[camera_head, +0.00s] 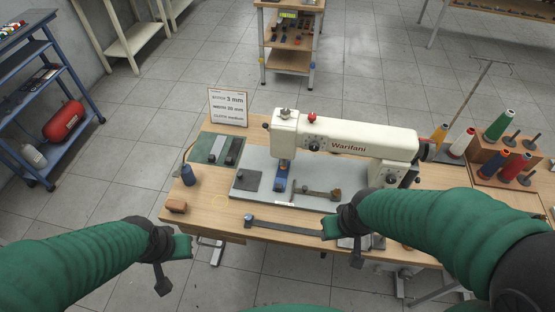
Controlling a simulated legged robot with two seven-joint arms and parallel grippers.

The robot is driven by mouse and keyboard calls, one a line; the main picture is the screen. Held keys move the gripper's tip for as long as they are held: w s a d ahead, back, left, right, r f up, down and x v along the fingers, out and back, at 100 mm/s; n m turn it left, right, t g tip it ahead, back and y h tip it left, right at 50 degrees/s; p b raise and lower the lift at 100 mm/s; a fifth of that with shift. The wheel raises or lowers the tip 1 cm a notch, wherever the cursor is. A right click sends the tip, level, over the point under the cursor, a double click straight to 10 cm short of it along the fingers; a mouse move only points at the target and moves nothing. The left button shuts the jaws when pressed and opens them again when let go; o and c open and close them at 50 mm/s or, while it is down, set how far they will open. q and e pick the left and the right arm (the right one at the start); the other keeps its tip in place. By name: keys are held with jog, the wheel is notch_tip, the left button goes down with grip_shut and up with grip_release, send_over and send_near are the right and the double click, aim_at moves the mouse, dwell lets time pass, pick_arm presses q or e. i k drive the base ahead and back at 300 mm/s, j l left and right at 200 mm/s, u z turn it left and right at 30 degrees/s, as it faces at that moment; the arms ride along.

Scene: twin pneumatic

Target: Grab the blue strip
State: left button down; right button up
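A long dark blue-grey strip (288,228) lies along the front edge of the wooden table, with a bright blue tip at its left end. Its right end meets my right gripper (331,228) in the picture; I cannot tell whether they touch. My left gripper (183,247) is in front of the table's left corner, away from the strip. The finger gap of neither gripper can be made out. A short blue piece (282,176) is under the needle of the white sewing machine (345,142).
A brown block (176,206) and a dark blue spool (188,175) are at the table's left. A dark square (247,180) lies on the grey machine plate. A green mat (207,148) and a sign (228,107) are behind. Thread cones (498,125) stand at the right.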

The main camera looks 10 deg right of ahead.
aim_at(281, 178)
jog(key=i+j, duration=0.1)
jog(key=i, duration=0.3)
jog(key=i+j+z, duration=0.1)
jog(key=i, duration=0.35)
